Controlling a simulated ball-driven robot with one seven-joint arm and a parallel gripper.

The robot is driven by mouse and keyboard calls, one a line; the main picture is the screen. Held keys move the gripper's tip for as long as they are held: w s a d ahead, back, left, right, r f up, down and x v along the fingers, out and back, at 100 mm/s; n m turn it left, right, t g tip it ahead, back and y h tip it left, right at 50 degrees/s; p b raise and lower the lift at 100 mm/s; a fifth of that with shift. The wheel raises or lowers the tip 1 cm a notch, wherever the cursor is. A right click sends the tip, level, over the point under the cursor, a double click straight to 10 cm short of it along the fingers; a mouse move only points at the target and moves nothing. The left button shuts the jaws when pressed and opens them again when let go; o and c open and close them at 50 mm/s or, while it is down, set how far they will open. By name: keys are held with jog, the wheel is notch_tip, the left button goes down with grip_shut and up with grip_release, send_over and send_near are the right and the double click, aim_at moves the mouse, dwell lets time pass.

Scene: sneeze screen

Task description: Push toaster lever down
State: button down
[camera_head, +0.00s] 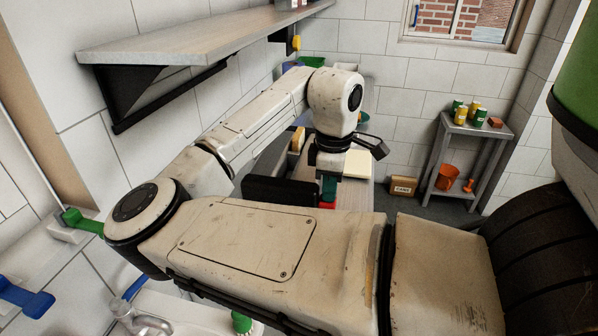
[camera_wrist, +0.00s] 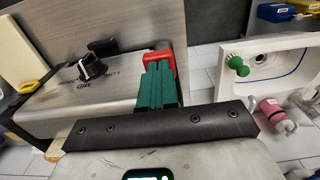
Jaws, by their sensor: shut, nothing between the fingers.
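In the wrist view the toaster (camera_wrist: 45,112) is a brushed-metal body with a black dial (camera_wrist: 92,68). A black tab (camera_wrist: 103,48) stands out just beyond the dial; it looks like the lever, but I cannot be sure. My gripper (camera_wrist: 158,78) is shut and empty, its green fingers together at the toaster's right end. A red piece (camera_wrist: 160,59) shows at the fingertips; I cannot tell whether it is part of the fingers or whether they touch the toaster. In the head view my gripper (camera_head: 328,187) points down, and my arm hides much of the counter.
A white sink (camera_wrist: 262,84) with a green-knobbed item (camera_wrist: 238,66) and a pink bottle (camera_wrist: 270,108) lies right of the toaster. A wall shelf (camera_head: 190,38) overhangs at left. A grey side table (camera_head: 455,128) with several cans and a cardboard box (camera_head: 402,187) stand at the back.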

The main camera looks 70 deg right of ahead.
jog(key=shift+f+b, duration=0.6)
jog(key=shift+f, duration=1)
jog(key=shift+s+r+p, duration=0.25)
jog(key=shift+r+p, duration=0.05)
jog(key=shift+p, duration=0.1)
jog(key=s+p, duration=0.1)
jog(key=s+r+p, duration=0.1)
jog(key=s, duration=0.1)
jog(key=s+p, duration=0.1)
jog(key=shift+s+d+r+p, duration=0.15)
jog(key=shift+s+r+p, duration=0.1)
jog(key=shift+p, duration=0.15)
